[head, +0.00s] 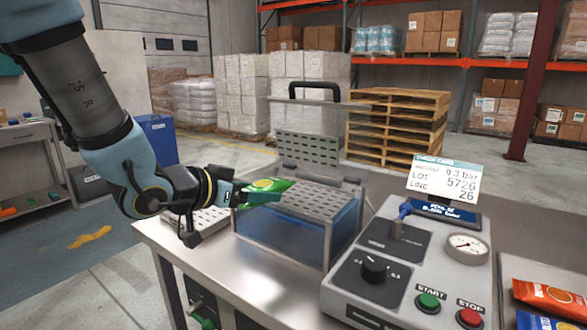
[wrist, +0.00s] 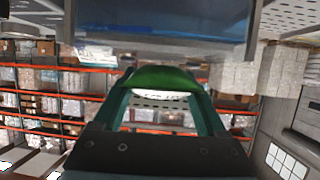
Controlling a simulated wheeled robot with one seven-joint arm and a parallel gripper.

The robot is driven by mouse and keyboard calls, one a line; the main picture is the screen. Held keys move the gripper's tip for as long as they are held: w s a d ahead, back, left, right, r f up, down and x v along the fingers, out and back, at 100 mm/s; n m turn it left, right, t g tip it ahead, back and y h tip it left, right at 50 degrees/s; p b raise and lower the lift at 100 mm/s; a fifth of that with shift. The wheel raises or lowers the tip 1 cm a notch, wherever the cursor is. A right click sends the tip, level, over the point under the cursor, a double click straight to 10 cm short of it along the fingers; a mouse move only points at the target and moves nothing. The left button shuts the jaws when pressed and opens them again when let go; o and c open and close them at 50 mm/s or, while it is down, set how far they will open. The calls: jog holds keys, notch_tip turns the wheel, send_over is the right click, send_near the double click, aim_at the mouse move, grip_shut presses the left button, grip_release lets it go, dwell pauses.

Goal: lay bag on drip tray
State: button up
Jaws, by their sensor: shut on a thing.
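My gripper (head: 250,194) is shut on a green bag (head: 268,185) and holds it by the open water tank's left side. In the wrist view, the bag (wrist: 162,78) shows between both teal fingers (wrist: 163,100). A perforated metal tray (head: 198,222), which looks like the drip tray, lies on the steel bench left of the tank, partly hidden by my wrist. I see no bag on its visible part. The clear tank (head: 292,238) holds blue water, with a perforated plate (head: 308,199) at its top. I cannot tell the bag's exact height above these.
The tank's raised lid (head: 322,113) with a black handle stands behind. A grey control box (head: 408,262) with knob, gauge and buttons stands right of the tank. An orange bag (head: 548,298) and a blue bag (head: 545,322) lie at the far right. The bench front (head: 225,268) is clear.

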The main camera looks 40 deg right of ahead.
jog(key=d+p, duration=0.1)
jog(key=p, duration=0.1)
jog(key=shift+w+d+r+p, duration=0.1)
jog(key=shift+d+r+p, duration=0.2)
jog(key=shift+d+p, duration=0.1)
jog(key=p, duration=0.2)
send_over(294, 197)
jog(key=a, duration=0.2)
jog(key=shift+d+f, duration=0.15)
jog(key=shift+f, duration=0.15)
jog(key=shift+p+x, duration=0.35)
jog(key=shift+x, duration=0.55)
notch_tip(294, 197, down, 2)
jog(key=shift+f+p, duration=0.1)
jog(key=shift+p, duration=0.25)
jog(key=shift+f, duration=0.15)
jog(key=shift+f, duration=0.15)
jog(key=shift+f+b, duration=0.15)
jog(key=shift+b, duration=0.15)
jog(key=o, duration=1.3)
